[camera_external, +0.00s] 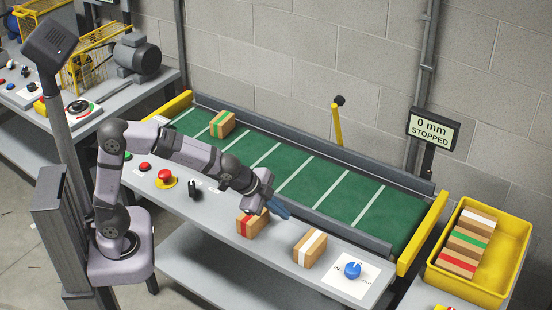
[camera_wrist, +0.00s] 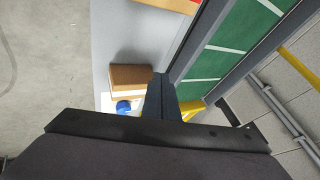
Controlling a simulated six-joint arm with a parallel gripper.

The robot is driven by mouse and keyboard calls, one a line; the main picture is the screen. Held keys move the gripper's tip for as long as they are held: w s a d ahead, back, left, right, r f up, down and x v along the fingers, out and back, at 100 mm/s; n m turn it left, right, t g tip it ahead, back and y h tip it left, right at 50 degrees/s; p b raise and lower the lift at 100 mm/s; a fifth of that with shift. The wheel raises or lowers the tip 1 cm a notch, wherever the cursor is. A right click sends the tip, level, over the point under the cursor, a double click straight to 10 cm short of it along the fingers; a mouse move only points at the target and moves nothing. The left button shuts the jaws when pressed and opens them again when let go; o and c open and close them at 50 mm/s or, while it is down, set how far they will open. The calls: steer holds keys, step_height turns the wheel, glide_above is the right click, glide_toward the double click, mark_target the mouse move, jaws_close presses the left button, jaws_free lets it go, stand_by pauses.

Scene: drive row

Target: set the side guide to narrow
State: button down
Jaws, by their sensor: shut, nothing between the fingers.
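My gripper (camera_external: 278,207) is shut and empty, just above the front rail of the conveyor, near the box with a red stripe. In the wrist view the closed fingers (camera_wrist: 158,97) point towards a box and a blue knob. The blue knob (camera_external: 353,269) sits on a white plate at the right end of the front ledge; it also shows in the wrist view (camera_wrist: 123,107), partly hidden. The plate's lettering is too small to read. The near guide rail (camera_external: 350,235) and far guide rail (camera_external: 290,138) flank the green belt (camera_external: 340,190). A yellow lever (camera_external: 337,125) with a black ball top stands behind the far rail.
A red-striped box (camera_external: 252,224) and a white-striped box (camera_external: 309,248) stand on the ledge. A green-striped box (camera_external: 222,124) sits on the belt. A black selector (camera_external: 193,190) and red button (camera_external: 165,178) are at left. The display (camera_external: 432,128) reads "0 mm STOPPED". A yellow bin (camera_external: 505,265) holds boxes.

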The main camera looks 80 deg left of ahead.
steer(key=shift+w, duration=0.3)
glide_toward(319, 226)
steer(key=f, duration=0.1)
steer(key=d+f, duration=0.2)
steer(key=f, duration=0.1)
steer(key=shift+s+d, duration=0.25)
steer(key=shift+w+a+r+p, duration=0.25)
steer(key=shift+w+a+p, duration=0.5)
steer(key=shift+w+a, duration=0.05)
steer(key=shift+w+a+f+p, duration=0.1)
steer(key=shift+w+a+p, duration=0.25)
steer(key=shift+w+a, duration=0.3)
